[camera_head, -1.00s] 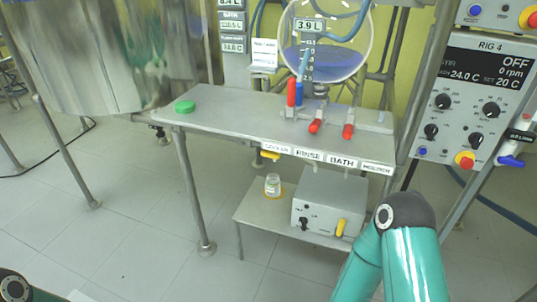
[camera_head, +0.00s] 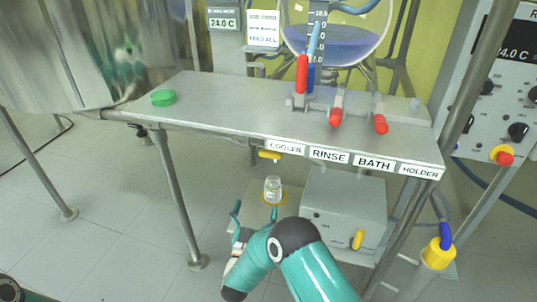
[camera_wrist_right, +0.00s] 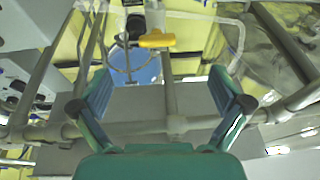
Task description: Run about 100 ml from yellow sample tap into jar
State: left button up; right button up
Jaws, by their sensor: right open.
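The yellow sample tap (camera_head: 270,155) sits under the bench's front edge, left of the COOLER label; its yellow handle (camera_wrist_right: 156,40) shows above and beyond my fingers in the right wrist view. The clear glass jar (camera_head: 273,188) stands upright on the lower shelf, roughly below the tap. A green lid (camera_head: 163,98) lies on the bench at the left. My right gripper (camera_head: 256,212) is open and empty, low in front of the jar and apart from it. Its two fingers also show spread in the right wrist view (camera_wrist_right: 160,76). My left gripper is out of view.
A grey box (camera_head: 345,210) with a yellow knob stands right of the jar. Red-handled valves (camera_head: 337,112) stand on the bench below a glass vessel (camera_head: 345,42) of blue liquid. A bench leg (camera_head: 180,200) stands left. A yellow fitting (camera_head: 438,253) is at the right.

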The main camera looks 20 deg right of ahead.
aim_at(270, 158)
jog(key=w+d+r+b, duration=0.1)
jog(key=w+d+r, duration=0.1)
jog(key=w, duration=0.2)
jog(key=w+d+r+h+b, duration=0.1)
jog(key=w+d+r, duration=0.1)
jog(key=w+d, duration=0.1)
jog(key=w+d+r+m+h+b, duration=0.1)
jog(key=w+d+r+b, duration=0.1)
jog(key=w+r, duration=0.1)
jog(key=shift+w+d+r, duration=0.1)
jog(key=shift+w+d, duration=0.1)
jog(key=shift+w, duration=0.7)
jog(key=shift+x, duration=0.85)
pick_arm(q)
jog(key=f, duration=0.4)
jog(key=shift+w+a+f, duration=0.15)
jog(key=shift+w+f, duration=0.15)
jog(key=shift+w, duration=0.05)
pick_arm(e)
jog(key=shift+r, duration=0.1)
jog(key=c, duration=1.1)
